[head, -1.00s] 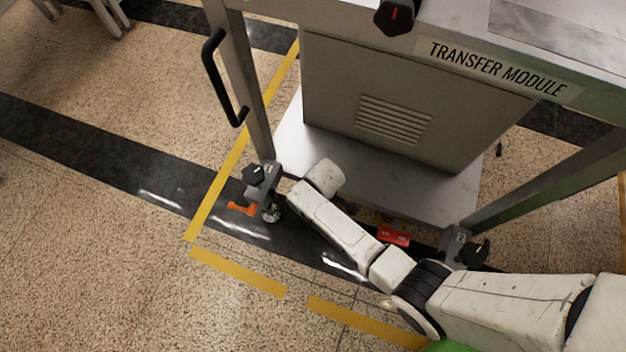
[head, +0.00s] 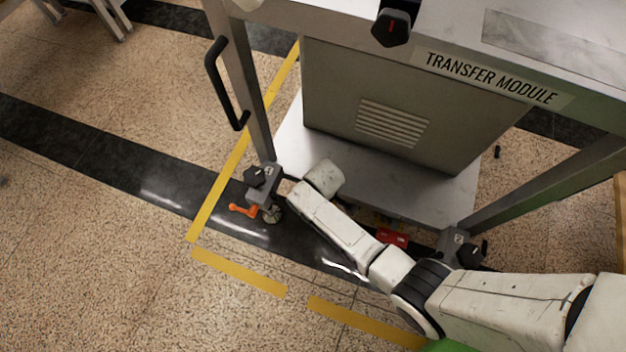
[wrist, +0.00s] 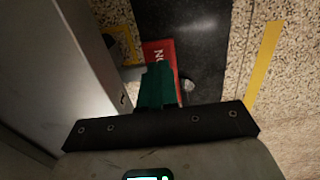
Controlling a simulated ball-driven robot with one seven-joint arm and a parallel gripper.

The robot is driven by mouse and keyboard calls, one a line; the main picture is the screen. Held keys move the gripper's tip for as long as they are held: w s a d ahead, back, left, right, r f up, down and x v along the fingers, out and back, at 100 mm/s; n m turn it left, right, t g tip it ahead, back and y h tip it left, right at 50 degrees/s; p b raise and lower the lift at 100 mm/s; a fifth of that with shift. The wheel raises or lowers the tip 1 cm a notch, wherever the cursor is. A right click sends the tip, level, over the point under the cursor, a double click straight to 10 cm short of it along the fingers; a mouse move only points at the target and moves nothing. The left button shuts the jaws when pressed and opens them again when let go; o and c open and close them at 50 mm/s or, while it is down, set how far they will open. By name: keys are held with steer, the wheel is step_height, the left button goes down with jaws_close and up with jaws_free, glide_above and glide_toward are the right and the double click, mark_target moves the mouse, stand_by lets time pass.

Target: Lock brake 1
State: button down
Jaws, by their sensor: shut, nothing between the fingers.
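The transfer module (head: 390,100) stands on legs with casters. The left leg ends in a grey caster block (head: 262,184) with a black knob and an orange lever (head: 243,209) low on its left side. The right caster block (head: 456,246) is marked 2. I cannot clearly read a number on the left one. My arm reaches left along the module's front edge, its wrist end right of the left caster. My gripper is hidden in the head view. In the wrist view its green fingers (wrist: 157,84) are shut and empty, overlapping a red plate (wrist: 157,52) in the picture; contact is unclear.
A red part (head: 391,237) shows under the module's front edge, partly behind my arm. A black handle (head: 225,85) is on the left post. Yellow tape (head: 238,272) marks the floor. The floor left of the module is clear.

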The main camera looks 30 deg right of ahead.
steer(key=shift+r+p, duration=2.35)
steer(key=shift+r, duration=0.15)
